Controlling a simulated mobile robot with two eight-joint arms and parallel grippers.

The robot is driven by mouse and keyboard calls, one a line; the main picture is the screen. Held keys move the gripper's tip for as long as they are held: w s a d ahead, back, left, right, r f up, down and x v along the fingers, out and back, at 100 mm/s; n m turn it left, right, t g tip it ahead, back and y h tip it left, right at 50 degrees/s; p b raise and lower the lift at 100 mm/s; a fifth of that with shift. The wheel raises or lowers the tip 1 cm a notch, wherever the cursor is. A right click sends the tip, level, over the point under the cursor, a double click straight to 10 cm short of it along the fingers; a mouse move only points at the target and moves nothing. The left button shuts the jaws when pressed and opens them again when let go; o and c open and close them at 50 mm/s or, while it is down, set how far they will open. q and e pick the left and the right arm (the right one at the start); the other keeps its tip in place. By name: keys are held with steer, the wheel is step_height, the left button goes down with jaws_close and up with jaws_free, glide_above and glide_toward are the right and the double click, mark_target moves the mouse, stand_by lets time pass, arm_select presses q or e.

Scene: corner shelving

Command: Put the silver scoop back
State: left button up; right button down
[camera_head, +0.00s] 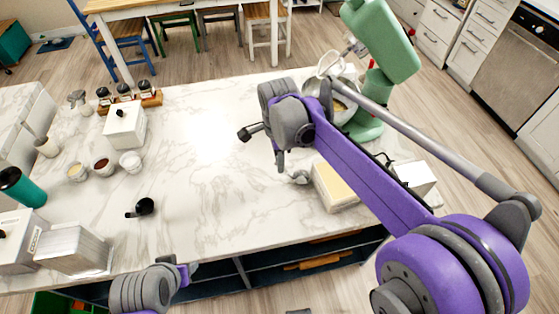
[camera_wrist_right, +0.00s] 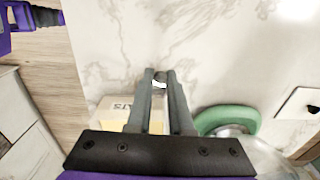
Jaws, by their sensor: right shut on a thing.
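My right gripper (camera_head: 280,160) hangs over the right part of the marble counter, left of the pale-topped box. In the right wrist view its fingers (camera_wrist_right: 160,78) are close together on a small shiny silver piece (camera_wrist_right: 160,84), which I take as the silver scoop. In the head view a small grey-silver piece (camera_head: 299,177) shows just below the fingers, beside the box; whether it touches the counter is unclear. The box (camera_head: 336,186) is labelled like oats in the wrist view (camera_wrist_right: 115,105). My left gripper (camera_head: 190,270) is low at the front edge, its fingers unclear.
A green stand mixer (camera_head: 370,118) with a bowl stands at the back right. A black scoop (camera_head: 144,206) lies at the left. Small bowls (camera_head: 102,166), a white canister (camera_head: 125,126), jars and a teal bottle (camera_head: 20,186) line the left. The counter's middle (camera_head: 205,170) is clear.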

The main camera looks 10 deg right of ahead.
steer(key=shift+f, duration=0.15)
steer(key=c, duration=0.8)
jaws_free()
step_height(320, 180, up, 12)
steer(key=shift+a+r+p, duration=0.1)
steer(key=shift+r+p, duration=0.1)
steer(key=shift+p, duration=0.45)
steer(key=s+d+f+n+t, duration=0.1)
steer(key=s+d+f+n, duration=0.2)
steer(key=s+f+n, duration=0.2)
steer(key=s+d+f+n+t, duration=0.2)
steer(key=s+f+n, duration=0.3)
steer(key=s, duration=0.4)
steer(key=s+d+f+n+t, duration=0.2)
steer(key=s+d+f+n, duration=0.1)
steer(key=s+f+n, duration=0.3)
steer(key=shift+s+d+n, duration=0.4)
steer(key=shift+s+n, duration=0.4)
